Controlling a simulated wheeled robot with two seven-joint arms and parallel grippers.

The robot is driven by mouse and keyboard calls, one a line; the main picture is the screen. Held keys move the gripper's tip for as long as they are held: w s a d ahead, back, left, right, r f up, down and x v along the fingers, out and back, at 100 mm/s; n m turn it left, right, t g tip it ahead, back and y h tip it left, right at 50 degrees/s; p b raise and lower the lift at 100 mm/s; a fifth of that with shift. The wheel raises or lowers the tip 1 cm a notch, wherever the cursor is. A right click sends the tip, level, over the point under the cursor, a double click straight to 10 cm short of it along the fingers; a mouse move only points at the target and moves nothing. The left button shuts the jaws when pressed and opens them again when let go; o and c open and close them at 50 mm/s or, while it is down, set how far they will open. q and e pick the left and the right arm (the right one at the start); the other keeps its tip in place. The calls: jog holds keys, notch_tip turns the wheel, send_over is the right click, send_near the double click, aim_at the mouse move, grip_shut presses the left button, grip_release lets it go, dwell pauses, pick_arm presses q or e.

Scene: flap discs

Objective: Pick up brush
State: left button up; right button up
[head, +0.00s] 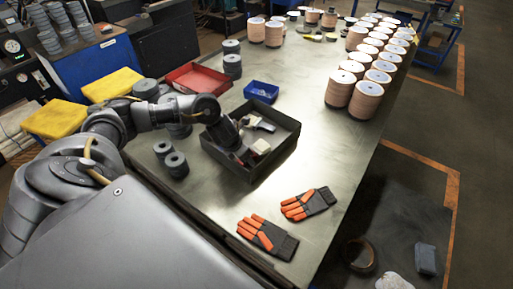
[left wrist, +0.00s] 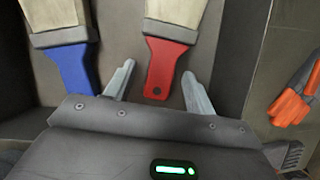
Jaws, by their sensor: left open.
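A brush with a red handle (left wrist: 163,66) and pale bristles lies in a dark tray (head: 284,146). A second brush with a blue handle (left wrist: 72,66) lies to its left in the left wrist view. My left gripper (left wrist: 158,71) is open, with its fingers on either side of the red handle's end in that view. I cannot tell whether they touch it. In the head view my left gripper (head: 240,155) reaches down into the tray and hides part of its contents. My right gripper is not in view.
Orange and grey gloves (head: 268,236) lie in front of the tray. A blue bin (head: 261,91) and a red tray (head: 198,78) stand behind it. Grey disc stacks (head: 175,163) stand left, and tall disc stacks (head: 366,100) fill the right rear. The table right of the tray is clear.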

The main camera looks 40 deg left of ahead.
pick_arm(q)
jog(key=shift+w+f, duration=0.1)
jog(key=shift+f, duration=0.2)
jog(key=c, duration=1.1)
jog(key=shift+o, duration=0.2)
jog(key=shift+r, duration=0.15)
